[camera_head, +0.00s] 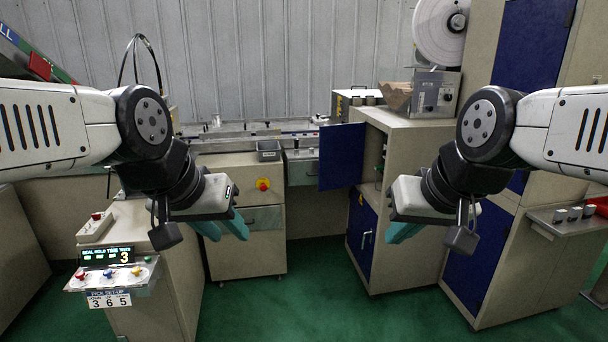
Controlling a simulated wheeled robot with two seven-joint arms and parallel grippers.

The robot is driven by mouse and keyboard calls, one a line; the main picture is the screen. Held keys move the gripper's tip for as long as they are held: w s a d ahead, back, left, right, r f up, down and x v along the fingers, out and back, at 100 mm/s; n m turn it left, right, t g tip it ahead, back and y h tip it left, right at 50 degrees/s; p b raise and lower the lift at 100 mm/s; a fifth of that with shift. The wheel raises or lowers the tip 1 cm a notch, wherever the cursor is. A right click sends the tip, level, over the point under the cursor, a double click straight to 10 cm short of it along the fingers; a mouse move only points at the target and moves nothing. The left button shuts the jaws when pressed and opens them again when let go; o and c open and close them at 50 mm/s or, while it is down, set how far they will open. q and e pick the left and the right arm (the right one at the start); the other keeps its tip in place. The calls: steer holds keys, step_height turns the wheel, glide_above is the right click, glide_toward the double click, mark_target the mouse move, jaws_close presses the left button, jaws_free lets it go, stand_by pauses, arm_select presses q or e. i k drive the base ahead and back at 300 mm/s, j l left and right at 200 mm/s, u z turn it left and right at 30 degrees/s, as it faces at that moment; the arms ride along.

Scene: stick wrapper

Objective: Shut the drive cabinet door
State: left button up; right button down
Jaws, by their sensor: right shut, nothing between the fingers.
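The blue drive cabinet door (342,157) stands open, swung out to the left from the upper part of a beige cabinet (420,150). The opening behind it shows as a narrow dark strip with small parts inside. My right gripper (403,232), with teal fingers, is shut and empty in front of the cabinet, below and to the right of the door, apart from it in the picture. My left gripper (228,226) is to the left, in front of a beige drawer unit; its two teal fingers look apart, with nothing seen between them.
A lower blue door (361,236) with a handle is on the same cabinet. A clear box (432,94) sits on top. A control panel (108,272) stands at front left, a tall cabinet with blue doors (529,45) at right. Green floor (320,290) is open between.

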mark_target(341, 146)
steer(key=i+j+z, duration=0.15)
steer(key=i, duration=0.35)
steer(key=i+j+z, duration=0.1)
steer(key=i, duration=0.45)
steer(key=i+j+z, duration=0.15)
steer(key=i, duration=0.35)
steer(key=i+j+z, duration=0.3)
steer(key=i+j, duration=0.15)
steer(key=i+j+z, duration=0.3)
steer(key=j, duration=0.4)
steer(key=i+j+z, duration=0.35)
steer(key=j, duration=0.35)
steer(key=i+j+z, duration=0.15)
steer(key=j, duration=0.25)
steer(key=i, duration=0.1)
